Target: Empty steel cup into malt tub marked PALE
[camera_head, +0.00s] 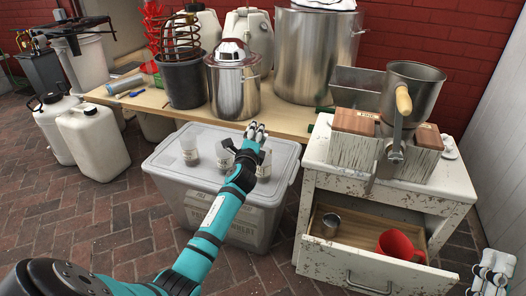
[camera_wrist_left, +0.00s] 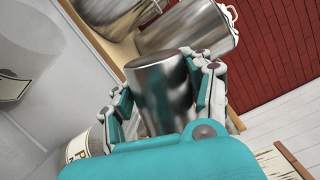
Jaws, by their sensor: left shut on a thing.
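My left gripper (camera_head: 255,133) is over the lid of a big translucent bin (camera_head: 165,165) in the head view. In the left wrist view the left gripper (camera_wrist_left: 170,95) is shut on a shiny steel cup (camera_wrist_left: 160,85), its fingers on both sides. The cup's contents are hidden. A pale round container (camera_wrist_left: 78,148), whose label begins with "P", is partly seen below left of the cup. On the bin lid stand small labelled containers, one at left (camera_head: 190,150) and one at right (camera_head: 264,165); their labels are too small to read. My right gripper (camera_head: 495,270) is at the lower right corner.
A wooden table behind holds a steel pot (camera_head: 232,85) and a large kettle (camera_head: 312,50). At right, a worn cabinet (camera_head: 325,150) carries a grain mill (camera_head: 410,90). Its open drawer (camera_head: 375,250) holds a small metal cup and a red scoop (camera_head: 398,245).

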